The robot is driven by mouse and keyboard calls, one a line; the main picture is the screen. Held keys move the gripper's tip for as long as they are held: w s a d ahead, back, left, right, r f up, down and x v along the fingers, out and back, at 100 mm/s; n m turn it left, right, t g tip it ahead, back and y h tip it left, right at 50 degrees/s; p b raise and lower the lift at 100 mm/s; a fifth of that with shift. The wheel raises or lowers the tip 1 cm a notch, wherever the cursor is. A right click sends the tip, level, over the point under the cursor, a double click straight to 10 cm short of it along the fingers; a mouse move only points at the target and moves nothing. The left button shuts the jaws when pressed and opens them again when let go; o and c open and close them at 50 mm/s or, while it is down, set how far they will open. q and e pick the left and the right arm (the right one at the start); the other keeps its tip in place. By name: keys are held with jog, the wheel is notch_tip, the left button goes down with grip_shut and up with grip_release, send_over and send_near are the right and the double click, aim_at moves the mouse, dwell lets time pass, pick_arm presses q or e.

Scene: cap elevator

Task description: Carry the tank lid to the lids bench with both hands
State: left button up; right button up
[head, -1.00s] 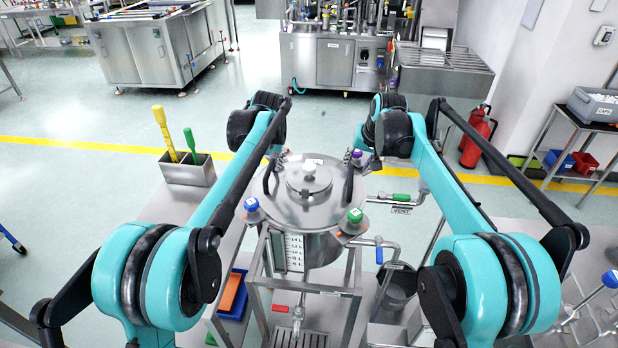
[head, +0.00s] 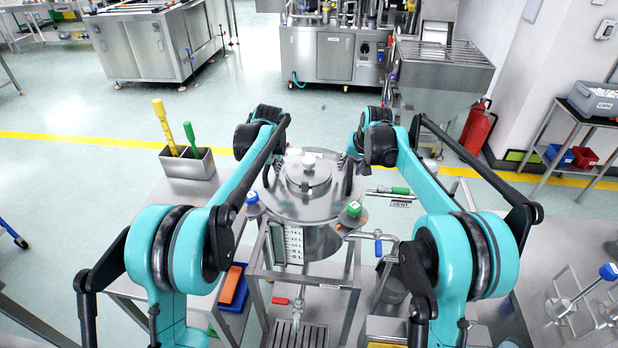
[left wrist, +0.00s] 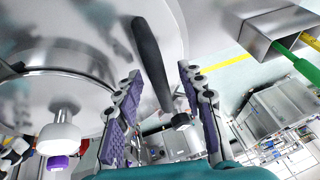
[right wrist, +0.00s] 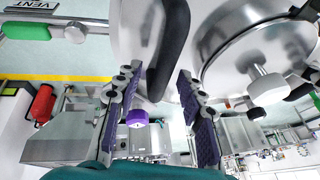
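The round steel tank lid (head: 285,209) sits on the tank (head: 308,243) in front of me, with a smaller hatch and pale knob (head: 309,158) on top. A black handle stands on each side of the lid. My left gripper (left wrist: 160,72) is open, with the left handle (left wrist: 152,58) between its purple-padded fingers. My right gripper (right wrist: 158,75) is open, with the right handle (right wrist: 171,48) between or just beyond its fingertips; contact cannot be told. In the head view my arms mostly hide both grippers. I cannot tell which surface is the lids bench.
Blue-topped (head: 252,198) and green-topped (head: 354,208) fittings stand at the tank's near rim. A vent pipe with a green handle (head: 400,190) lies to the right. A steel holder (head: 188,165) with yellow and green tools stands left. Open floor lies beyond the tank.

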pick_arm(q)
jog(key=shift+w+f, duration=0.15)
jog(key=shift+f, duration=0.15)
pick_arm(e)
jog(key=shift+w+f, duration=0.15)
jog(key=shift+f, duration=0.15)
pick_arm(q)
grip_shut()
pick_arm(e)
grip_shut()
pick_arm(q)
jog(key=shift+r, duration=0.2)
pick_arm(e)
jog(key=shift+r, duration=0.2)
